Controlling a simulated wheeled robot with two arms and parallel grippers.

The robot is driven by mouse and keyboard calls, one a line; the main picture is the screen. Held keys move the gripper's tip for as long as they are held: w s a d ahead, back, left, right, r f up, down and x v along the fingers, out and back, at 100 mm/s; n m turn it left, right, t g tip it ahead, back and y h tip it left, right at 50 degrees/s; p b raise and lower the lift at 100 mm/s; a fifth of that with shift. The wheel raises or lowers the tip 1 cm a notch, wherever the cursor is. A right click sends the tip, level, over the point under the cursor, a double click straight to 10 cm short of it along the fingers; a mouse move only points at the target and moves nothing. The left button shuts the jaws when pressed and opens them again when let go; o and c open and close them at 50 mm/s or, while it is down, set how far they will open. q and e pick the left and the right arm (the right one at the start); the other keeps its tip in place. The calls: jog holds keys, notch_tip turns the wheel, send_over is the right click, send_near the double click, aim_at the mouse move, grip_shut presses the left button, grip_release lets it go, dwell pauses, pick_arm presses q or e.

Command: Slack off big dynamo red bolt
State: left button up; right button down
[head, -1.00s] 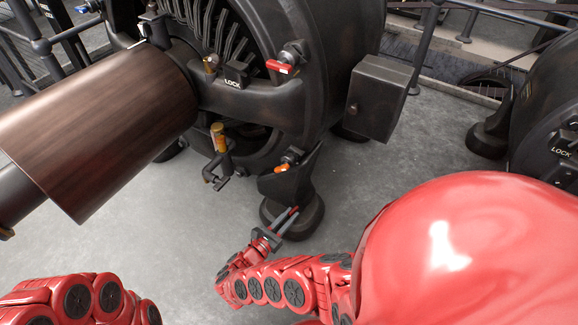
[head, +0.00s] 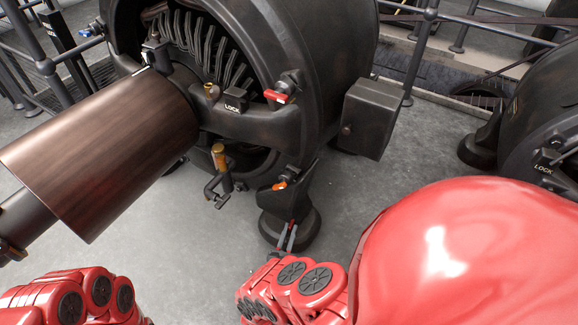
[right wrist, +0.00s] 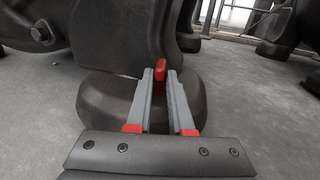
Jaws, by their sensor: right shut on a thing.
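The big dynamo (head: 335,60) is a dark machine with a brown cylinder in front. A small red bolt (right wrist: 161,70) shows between my fingertips at the dynamo's rounded foot in the right wrist view. It cannot be made out in the head view. My right gripper (head: 287,235) reaches to the front of that foot (head: 305,236); it also shows in the right wrist view (right wrist: 162,88), shut on the red bolt with its grey fingers either side. Higher up are a red handle (head: 276,96) and an orange handle (head: 279,186). My left gripper is not in view.
A LOCK block (head: 236,100) and a brass-topped clamp (head: 220,165) sit on the dynamo's front. A dark box (head: 369,118) juts from its right side. A second dynamo (head: 535,125) stands at right. Railings (head: 415,50) run behind. Grey floor is open between the machines.

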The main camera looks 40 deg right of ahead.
jog(key=shift+w+r, duration=0.1)
jog(key=shift+r, duration=0.05)
jog(key=c, duration=0.8)
grip_release()
jog(key=shift+o, duration=0.2)
